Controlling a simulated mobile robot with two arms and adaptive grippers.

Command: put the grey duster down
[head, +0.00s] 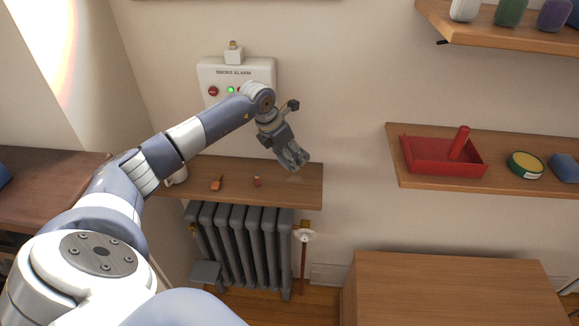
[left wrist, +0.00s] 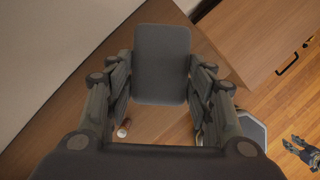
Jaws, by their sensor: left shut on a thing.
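The grey duster (left wrist: 162,62) shows in the left wrist view as a flat, dark grey pad with rounded corners. My left gripper (left wrist: 160,100) is shut on it, with the fingers on either side. In the head view my left gripper (head: 293,158) is in front of the wall, over the right part of the wall shelf (head: 293,190) above the radiator. There the duster cannot be told apart from the grey fingers. The gap between duster and shelf is hard to judge. My right gripper is not in the head view.
The shelf's right end looks bare. A smoke alarm panel (head: 222,75) hangs above. A wooden cabinet (head: 450,285) and a shelf with a red tray (head: 440,168) are right.

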